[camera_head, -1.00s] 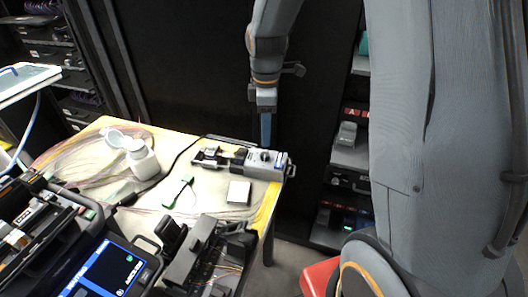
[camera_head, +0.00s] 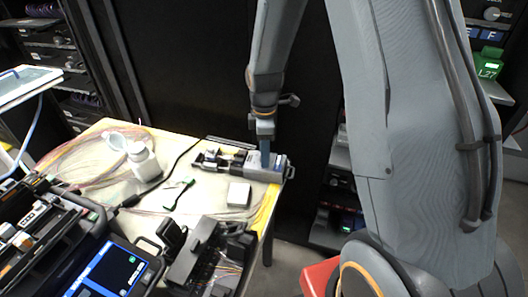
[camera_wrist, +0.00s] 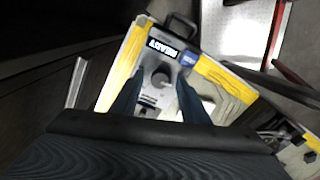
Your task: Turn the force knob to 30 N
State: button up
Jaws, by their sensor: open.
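The force knob (camera_wrist: 160,79) is a dark round knob on top of the grey tester (camera_wrist: 150,98), seen in the wrist view between my two fingers. In the head view the grey tester (camera_head: 273,175) stands at the far right corner of the table, and my gripper (camera_head: 265,160) points straight down over it, hiding the knob. In the wrist view my gripper (camera_wrist: 157,98) is open, one blue finger on each side of the knob. I cannot tell whether the fingers touch it. The knob's scale is too small to read.
A small white box (camera_head: 239,195) lies in front of the tester. A green tool (camera_head: 178,194), a white bottle (camera_head: 145,160) and loose fibres are on the table (camera_head: 205,187). A splicer with a lit screen (camera_head: 107,272) and a black case (camera_head: 205,255) fill the front.

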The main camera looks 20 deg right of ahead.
grip_shut()
jog(key=shift+m, duration=0.4)
jog(key=m+p, duration=0.1)
jog(key=m, duration=0.4)
jog(key=shift+m, duration=0.3)
jog(key=m+p, duration=0.1)
jog(key=m, duration=0.4)
jog(key=m+p, duration=0.1)
jog(key=m, duration=0.6)
jog(key=shift+m, duration=0.3)
jog(key=m, duration=0.6)
jog(key=shift+w+p, duration=0.1)
jog(key=shift+p, duration=0.2)
jog(key=shift+m, duration=0.4)
